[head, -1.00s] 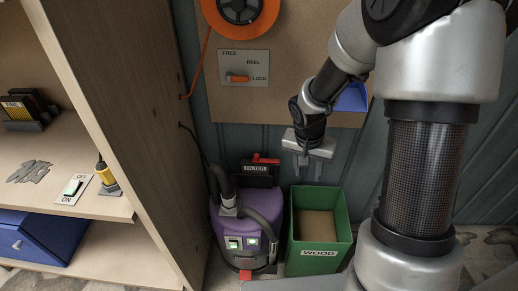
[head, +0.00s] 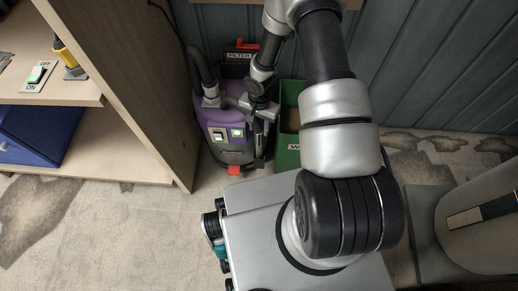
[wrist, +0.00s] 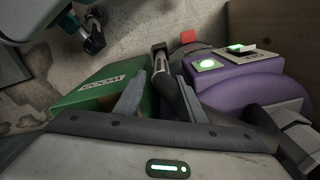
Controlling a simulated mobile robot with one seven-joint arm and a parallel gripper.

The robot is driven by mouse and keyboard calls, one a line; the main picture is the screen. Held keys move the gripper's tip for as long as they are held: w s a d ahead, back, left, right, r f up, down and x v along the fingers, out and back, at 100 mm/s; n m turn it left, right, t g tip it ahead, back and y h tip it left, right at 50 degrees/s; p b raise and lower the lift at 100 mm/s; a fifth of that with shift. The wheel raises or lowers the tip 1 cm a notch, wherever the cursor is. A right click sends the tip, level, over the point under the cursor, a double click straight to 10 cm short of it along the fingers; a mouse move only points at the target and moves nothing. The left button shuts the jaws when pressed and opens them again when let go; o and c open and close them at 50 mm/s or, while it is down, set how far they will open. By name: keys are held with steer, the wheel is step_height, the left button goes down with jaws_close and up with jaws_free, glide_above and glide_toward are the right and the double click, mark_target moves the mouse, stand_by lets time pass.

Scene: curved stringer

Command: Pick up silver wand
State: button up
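My gripper (wrist: 163,78) is open, with its two grey fingers apart on either side of a dark tube (wrist: 168,92). The tube runs between the fingers beside the vacuum; I cannot tell whether the fingers touch it. I cannot tell whether this tube is the silver wand, as it looks dark grey to black here. The purple vacuum (wrist: 245,88) is right of the fingers in the wrist view. In the head view, my gripper (head: 262,112) is low at the right front of the vacuum (head: 213,118), partly covering it.
A green bin labelled WOOD (wrist: 100,84) is close left of the fingers; it also shows in the head view (head: 287,158), partly behind my arm. A wooden shelf unit (head: 135,110) stands left of the vacuum. The floor (head: 120,225) in front of the shelf is clear.

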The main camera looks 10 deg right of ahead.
mark_target(259, 137)
step_height(259, 137, down, 8)
steer(key=shift+w+b, duration=0.15)
steer(key=shift+b, duration=0.9)
steer(key=c, duration=0.8)
steer(key=shift+r, duration=0.1)
